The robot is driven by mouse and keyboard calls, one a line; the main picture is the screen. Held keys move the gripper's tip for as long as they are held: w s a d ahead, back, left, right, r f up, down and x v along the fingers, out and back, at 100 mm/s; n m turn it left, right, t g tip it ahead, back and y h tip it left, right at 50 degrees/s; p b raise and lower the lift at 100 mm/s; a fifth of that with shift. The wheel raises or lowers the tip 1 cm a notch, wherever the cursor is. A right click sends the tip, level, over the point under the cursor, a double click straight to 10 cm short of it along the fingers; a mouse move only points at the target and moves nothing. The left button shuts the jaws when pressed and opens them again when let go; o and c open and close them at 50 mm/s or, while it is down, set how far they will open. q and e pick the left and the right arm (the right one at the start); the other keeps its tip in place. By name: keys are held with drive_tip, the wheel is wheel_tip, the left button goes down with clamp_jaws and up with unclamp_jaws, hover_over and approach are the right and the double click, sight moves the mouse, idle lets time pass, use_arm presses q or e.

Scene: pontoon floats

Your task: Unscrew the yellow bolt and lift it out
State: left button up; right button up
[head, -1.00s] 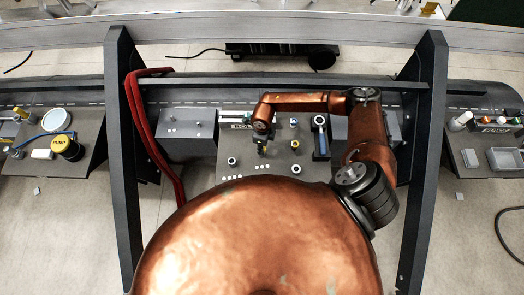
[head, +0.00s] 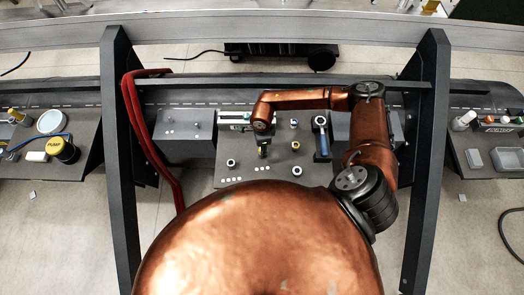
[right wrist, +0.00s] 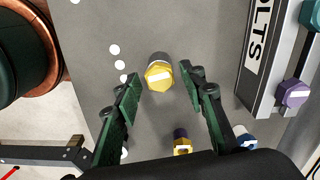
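My right gripper (right wrist: 168,88) is open. Its two green-padded fingers stand apart on either side of the bolt head, with gaps between them and it. In the head view, my right gripper (head: 263,150) points down over the board, and the bolt is not clearly visible beneath it. My left gripper is not in view.
A rack labelled BOLTS (right wrist: 262,40) holds a purple bolt (right wrist: 293,93) and a teal one (right wrist: 311,12). A second yellow-topped piece (right wrist: 181,143) and a blue-topped one (right wrist: 246,141) stand nearby. A blue-handled tool (head: 321,138) lies at the board's right.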

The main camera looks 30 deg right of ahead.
drive_tip(key=shift+s+r+p, duration=0.1)
drive_tip(key=shift+r+p, duration=1.9)
drive_tip(key=shift+r, duration=1)
drive_tip(key=shift+r, duration=0.15)
wheel_tip(320, 180, up, 12)
drive_tip(key=shift+f, duration=0.2)
